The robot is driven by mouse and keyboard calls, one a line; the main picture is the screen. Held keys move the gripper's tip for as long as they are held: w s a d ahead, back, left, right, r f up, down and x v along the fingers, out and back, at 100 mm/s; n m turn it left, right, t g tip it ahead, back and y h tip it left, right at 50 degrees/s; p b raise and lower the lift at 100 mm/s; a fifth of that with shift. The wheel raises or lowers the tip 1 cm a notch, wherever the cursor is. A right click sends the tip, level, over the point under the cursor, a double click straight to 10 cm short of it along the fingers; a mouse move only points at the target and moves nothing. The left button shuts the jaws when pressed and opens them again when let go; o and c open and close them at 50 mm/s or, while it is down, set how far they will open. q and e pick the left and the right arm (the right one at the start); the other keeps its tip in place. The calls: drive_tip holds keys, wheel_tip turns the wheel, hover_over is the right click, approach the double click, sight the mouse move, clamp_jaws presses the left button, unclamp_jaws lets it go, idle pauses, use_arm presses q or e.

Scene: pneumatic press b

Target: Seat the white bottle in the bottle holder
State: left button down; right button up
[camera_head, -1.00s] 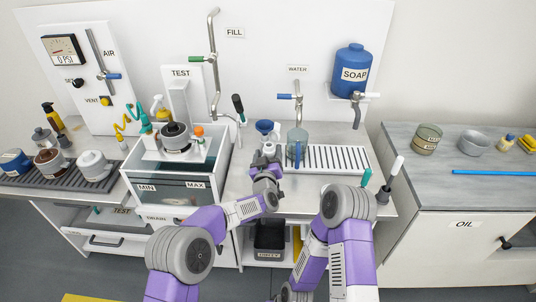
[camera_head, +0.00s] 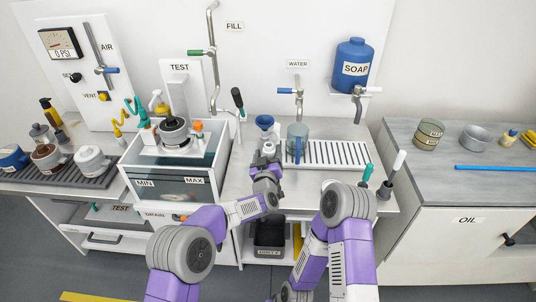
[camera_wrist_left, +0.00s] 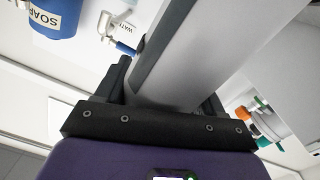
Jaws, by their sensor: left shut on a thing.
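My left gripper (camera_head: 268,163) is over the counter in the middle, just in front of the blue funnel and the mug. It is shut on a pale, smooth-sided thing, which I take to be the white bottle (camera_head: 269,149); only its light top shows past the fingers in the head view. In the left wrist view the white bottle (camera_wrist_left: 205,50) fills the space between the dark fingers and runs out of the picture at the upper right. I cannot make out a bottle holder for certain. My right gripper is out of view; only my right arm shows.
A blue funnel (camera_head: 265,122) and a clear mug with a blue handle (camera_head: 298,143) stand close behind the left gripper. A slotted drain grid (camera_head: 335,154) is to the right. A water tank (camera_head: 175,185) is to the left, with a dark rack (camera_head: 75,178) of jars beyond it.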

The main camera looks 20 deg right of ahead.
use_arm(q)
drive_tip(key=shift+f+b, duration=0.5)
drive_tip(key=shift+f, duration=0.1)
drive_tip(key=shift+c, duration=0.2)
unclamp_jaws()
drive_tip(key=shift+s, duration=0.15)
drive_tip(key=p+v, duration=0.1)
drive_tip(key=v, duration=0.6)
drive_tip(key=shift+s, duration=0.15)
